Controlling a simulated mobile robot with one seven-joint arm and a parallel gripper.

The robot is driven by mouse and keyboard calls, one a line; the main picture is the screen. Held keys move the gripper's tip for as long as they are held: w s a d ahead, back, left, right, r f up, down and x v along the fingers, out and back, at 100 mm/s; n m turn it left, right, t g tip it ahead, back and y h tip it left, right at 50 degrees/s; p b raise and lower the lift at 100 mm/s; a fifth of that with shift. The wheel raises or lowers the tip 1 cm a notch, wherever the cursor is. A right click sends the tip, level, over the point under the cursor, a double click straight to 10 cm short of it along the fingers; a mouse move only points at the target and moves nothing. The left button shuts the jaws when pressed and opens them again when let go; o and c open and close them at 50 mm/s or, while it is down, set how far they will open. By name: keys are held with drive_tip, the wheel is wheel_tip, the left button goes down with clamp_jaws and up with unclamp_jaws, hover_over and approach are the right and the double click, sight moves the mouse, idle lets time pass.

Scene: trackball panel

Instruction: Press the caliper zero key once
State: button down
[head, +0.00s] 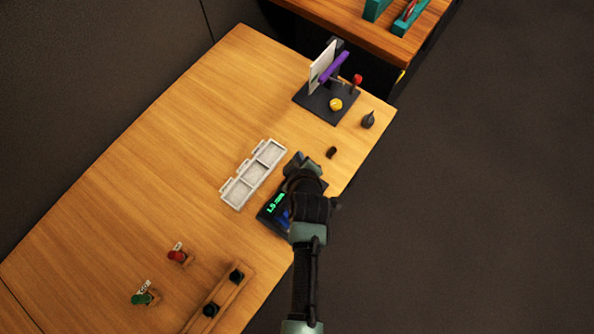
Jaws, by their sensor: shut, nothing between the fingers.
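The dark device (264,218) lies near the front edge of the wooden table, with a lit green readout (275,204) that seems to say 1.5 mm. A small blue part (284,216) shows beside the readout; I cannot tell whether it is the zero key. My gripper (300,164) is over the upper right part of the device, and my wrist and arm cover much of it. The gripper is shut and empty. Its fingertips are not clear, so I cannot tell whether they touch anything. No key can be clearly made out.
A pale three-part tray (237,194) lies left of the device. A dark stand (315,101) with purple, red and yellow parts is at the back. Red (177,256) and green (143,298) knobs stand lower left.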

wheel_tip(320, 180, down, 8)
drive_tip(key=b, duration=0.6)
drive_tip(key=shift+b, duration=0.3)
idle(1.4)
drive_tip(key=shift+f+b, duration=0.4)
drive_tip(key=shift+f, duration=0.1)
drive_tip(key=shift+f+b, duration=0.45)
idle(0.5)
drive_tip(key=shift+r+p, duration=0.8)
drive_tip(key=shift+r, duration=0.1)
drive_tip(key=shift+r, duration=0.1)
drive_tip(key=shift+r+p, duration=2.15)
drive_tip(key=shift+r, duration=0.25)
